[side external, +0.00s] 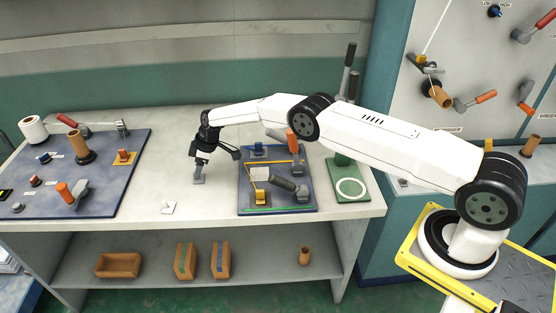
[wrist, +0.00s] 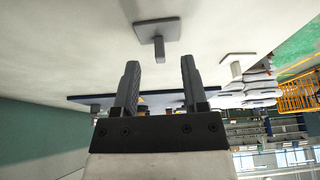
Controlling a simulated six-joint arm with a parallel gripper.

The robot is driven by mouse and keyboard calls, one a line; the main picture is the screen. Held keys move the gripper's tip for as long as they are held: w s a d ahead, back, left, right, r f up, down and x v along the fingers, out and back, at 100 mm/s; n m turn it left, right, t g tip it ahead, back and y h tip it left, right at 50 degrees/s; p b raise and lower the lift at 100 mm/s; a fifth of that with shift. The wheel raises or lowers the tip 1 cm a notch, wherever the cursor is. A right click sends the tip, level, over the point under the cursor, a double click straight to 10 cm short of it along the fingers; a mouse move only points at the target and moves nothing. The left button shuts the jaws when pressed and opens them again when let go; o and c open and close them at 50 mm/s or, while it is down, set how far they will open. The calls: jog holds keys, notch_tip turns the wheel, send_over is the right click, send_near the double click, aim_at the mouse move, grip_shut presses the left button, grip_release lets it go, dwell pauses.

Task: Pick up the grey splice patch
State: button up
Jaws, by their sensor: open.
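The grey splice patch (wrist: 156,28) is a flat grey square with a short stem. In the wrist view it is at the top middle, ahead of my gripper (wrist: 159,68), with its stem pointing toward the gap between the fingers. My gripper's two dark fingers are apart, with nothing between them. In the side view my gripper (side external: 201,160) points down just above the grey patch (side external: 199,180) on the pale bench top. A white patch (side external: 168,207) with a similar stem lies nearer the bench's front edge; it also shows in the wrist view (wrist: 238,61).
A blue board (side external: 110,186) with levers and knobs lies to the left. Another blue board (side external: 277,200) with a splicing fixture is close on the right, then a green plate (side external: 348,188) with a ring. Bare bench top surrounds the two patches.

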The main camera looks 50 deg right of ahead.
jog(key=shift+x, duration=1)
grip_shut()
